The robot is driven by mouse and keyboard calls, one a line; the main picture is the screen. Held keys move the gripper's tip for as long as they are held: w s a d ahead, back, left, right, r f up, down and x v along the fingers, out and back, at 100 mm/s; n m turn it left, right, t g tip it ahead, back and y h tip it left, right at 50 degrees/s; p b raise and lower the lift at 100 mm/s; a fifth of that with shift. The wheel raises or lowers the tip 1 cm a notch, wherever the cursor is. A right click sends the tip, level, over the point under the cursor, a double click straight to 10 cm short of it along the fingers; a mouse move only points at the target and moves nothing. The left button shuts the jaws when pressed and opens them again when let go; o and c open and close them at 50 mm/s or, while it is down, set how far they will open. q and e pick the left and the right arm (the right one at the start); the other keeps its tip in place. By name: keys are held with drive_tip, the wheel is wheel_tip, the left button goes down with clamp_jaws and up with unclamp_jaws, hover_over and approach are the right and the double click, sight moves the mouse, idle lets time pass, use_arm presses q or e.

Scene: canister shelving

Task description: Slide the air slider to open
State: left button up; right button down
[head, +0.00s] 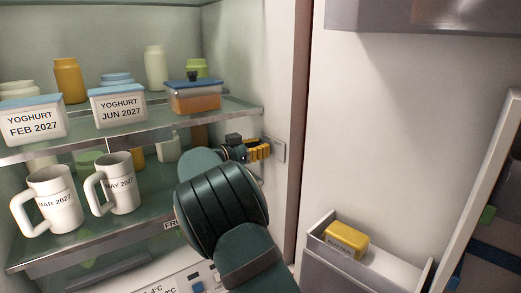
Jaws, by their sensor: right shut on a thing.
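My right arm comes up from the bottom, and its dark gripper with yellow fingers (262,150) is at the fridge's right inner wall. The fingers are shut on a small part at a pale plate (279,149) on that wall, which I take to be the air slider. The fingers hide the gripped part, so its position along its travel cannot be made out. My left gripper is not in view.
Left of the gripper, the upper shelf (150,123) holds yoghurt tubs (119,106), jars and a blue-lidded box (194,96). Mugs (121,184) stand on the shelf below. To the right, the open door has a bin (325,265) with a yellow butter pack (346,239).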

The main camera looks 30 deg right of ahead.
drive_tip(key=c, duration=0.9)
unclamp_jaws()
drive_tip(key=shift+w+r, duration=0.1)
drive_tip(key=shift+w, duration=0.05)
drive_tip(key=shift+o, duration=0.4)
drive_tip(key=shift+w+d, duration=0.1)
drive_tip(key=s+a, duration=0.1)
drive_tip(key=a, duration=1.1)
